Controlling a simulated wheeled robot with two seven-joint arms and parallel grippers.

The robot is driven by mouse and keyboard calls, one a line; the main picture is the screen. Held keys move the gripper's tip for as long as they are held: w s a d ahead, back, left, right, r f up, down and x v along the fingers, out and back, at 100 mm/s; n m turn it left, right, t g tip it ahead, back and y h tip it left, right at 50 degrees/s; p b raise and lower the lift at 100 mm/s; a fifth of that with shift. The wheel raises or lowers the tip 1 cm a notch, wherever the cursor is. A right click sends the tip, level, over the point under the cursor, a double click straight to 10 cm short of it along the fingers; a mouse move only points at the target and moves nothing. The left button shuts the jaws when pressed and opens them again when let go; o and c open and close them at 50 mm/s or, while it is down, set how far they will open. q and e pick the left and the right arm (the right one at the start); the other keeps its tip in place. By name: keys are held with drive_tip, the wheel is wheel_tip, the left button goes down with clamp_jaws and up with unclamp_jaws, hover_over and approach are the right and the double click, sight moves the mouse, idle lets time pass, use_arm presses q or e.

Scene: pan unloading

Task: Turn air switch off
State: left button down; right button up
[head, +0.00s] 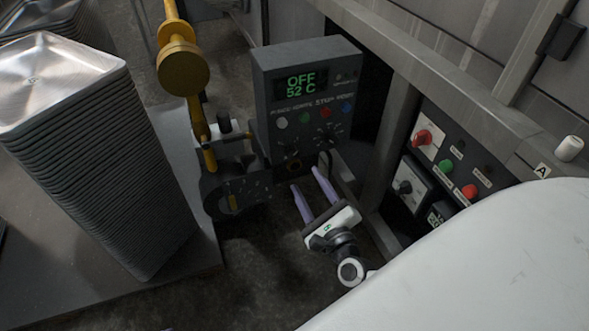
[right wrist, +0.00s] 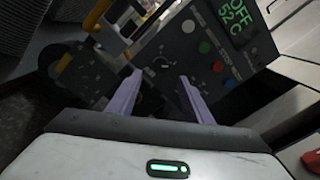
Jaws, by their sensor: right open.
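A dark grey control box (head: 306,100) stands in the middle of the head view, with a green display (head: 301,86) reading OFF and 52 C. Below it are white, green, red and blue buttons and small dark switches or knobs; I cannot read which is the air switch. The box also shows tilted in the right wrist view (right wrist: 205,50). My right gripper (head: 305,177) is open and empty, its two lilac fingers pointing at the box's lower front. In the right wrist view the fingers (right wrist: 160,74) stand apart before the lower switches. Only a lilac sliver of my left gripper (head: 166,328) shows.
A tall stack of metal pans (head: 95,150) stands left. A yellow post (head: 183,70) and a dark round mechanism (head: 237,195) are left of the box. A panel with a red rotary switch (head: 424,138) and a black one (head: 404,188) is at right, behind a metal frame.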

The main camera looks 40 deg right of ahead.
sight(293, 155)
drive_tip(key=b+x, duration=0.2)
drive_tip(key=x, duration=0.8)
drive_tip(key=shift+d, duration=0.15)
use_arm(q)
drive_tip(key=shift+w+d+r+t+h, duration=0.2)
drive_tip(key=shift+d+r+t+h, duration=0.15)
drive_tip(key=shift+d+r, duration=0.35)
drive_tip(key=shift+a+r, duration=0.1)
use_arm(e)
drive_tip(key=c, duration=1.1)
drive_tip(key=shift+o, duration=0.2)
